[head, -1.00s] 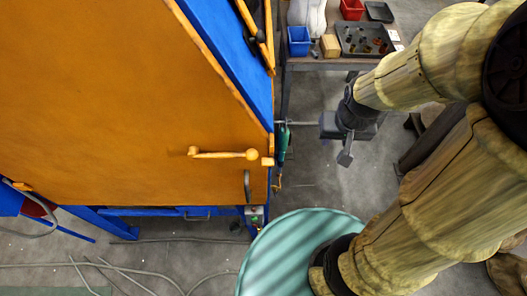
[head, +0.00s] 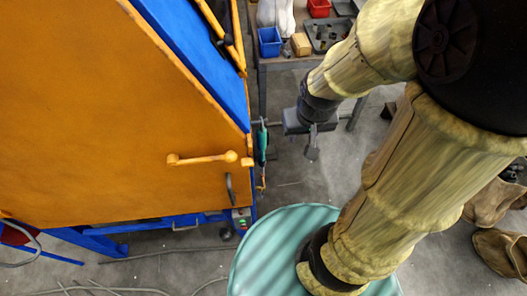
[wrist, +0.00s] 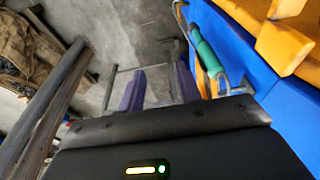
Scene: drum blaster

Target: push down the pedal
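I cannot make out a pedal with certainty. A small dark object (head: 226,234) lies on the floor under the cabinet's front corner in the head view; it is too small to identify. My gripper (head: 312,150) hangs pointing down over the floor, right of the cabinet, and is partly hidden by its own wrist. In the wrist view my gripper (wrist: 160,85) has its two purple-grey fingers apart, with nothing between them. Bare floor and thin metal bars show beyond the fingers.
The orange and blue cabinet (head: 110,120) fills the left, its handle (head: 200,159) sticking out. A green-handled tool (head: 262,145) hangs at its right side, also in the wrist view (wrist: 208,55). A workbench (head: 290,62) stands behind. Boots (head: 490,205) are at right.

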